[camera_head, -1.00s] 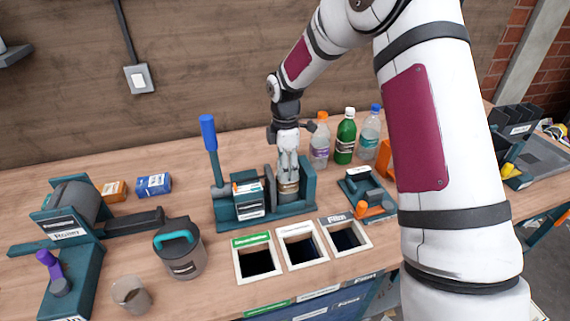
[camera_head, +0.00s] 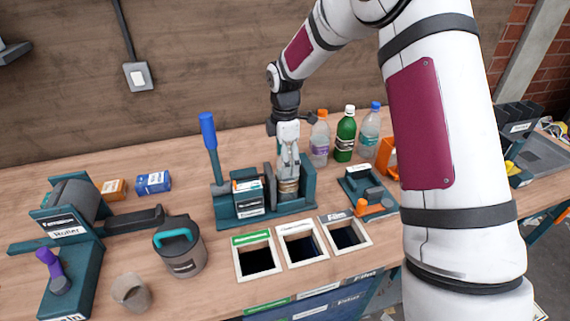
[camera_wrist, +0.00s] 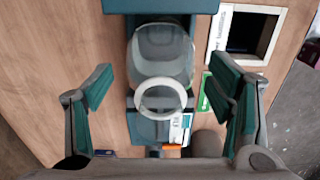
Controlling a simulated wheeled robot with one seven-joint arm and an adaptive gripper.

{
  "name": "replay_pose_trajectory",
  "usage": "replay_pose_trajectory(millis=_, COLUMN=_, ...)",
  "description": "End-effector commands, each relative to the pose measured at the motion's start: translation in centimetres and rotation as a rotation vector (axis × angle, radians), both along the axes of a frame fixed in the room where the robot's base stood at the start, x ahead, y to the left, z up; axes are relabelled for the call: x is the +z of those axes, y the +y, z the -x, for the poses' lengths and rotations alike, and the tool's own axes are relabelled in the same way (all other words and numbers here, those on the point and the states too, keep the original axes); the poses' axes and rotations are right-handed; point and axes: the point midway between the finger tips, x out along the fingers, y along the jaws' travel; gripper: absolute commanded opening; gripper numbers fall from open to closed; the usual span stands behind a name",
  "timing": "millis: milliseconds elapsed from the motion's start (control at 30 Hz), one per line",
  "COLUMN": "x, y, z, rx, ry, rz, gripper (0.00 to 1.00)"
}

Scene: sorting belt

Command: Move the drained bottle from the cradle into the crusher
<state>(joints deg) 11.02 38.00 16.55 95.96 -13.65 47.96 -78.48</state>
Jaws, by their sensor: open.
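A clear bottle (camera_wrist: 162,60) with a pale ring at its near end sits in the teal bed of the crusher in the wrist view. In the head view its tan-banded lower part (camera_head: 288,188) shows in the right bay of the teal lever-operated crusher (camera_head: 226,211), which has a blue handle. My gripper (camera_head: 288,162) is above that bay. In the wrist view my gripper (camera_wrist: 168,88) is open, with its teal finger pads apart on both sides of the bottle and visible gaps to it. I cannot tell which fixture is the cradle.
Three capped bottles, including a green one (camera_head: 346,135), stand behind right. A small teal fixture (camera_head: 362,184) is to the right. Framed openings (camera_head: 301,262) lie in front. A lidded jug (camera_head: 183,262), a cup (camera_head: 131,293) and a roller device (camera_head: 62,246) are at left.

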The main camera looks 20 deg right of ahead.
Motion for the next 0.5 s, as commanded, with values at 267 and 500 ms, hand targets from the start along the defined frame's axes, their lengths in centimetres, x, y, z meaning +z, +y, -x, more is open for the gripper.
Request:
replay_pose_trajectory(millis=267, x=5.8, y=0.0, z=-0.1, rx=0.001, ry=-0.004, rz=0.000, gripper=0.75)
replay_pose_trajectory(millis=500, x=9.2, y=0.0, z=0.0, rx=0.000, ry=-0.002, rz=0.000, gripper=0.75)
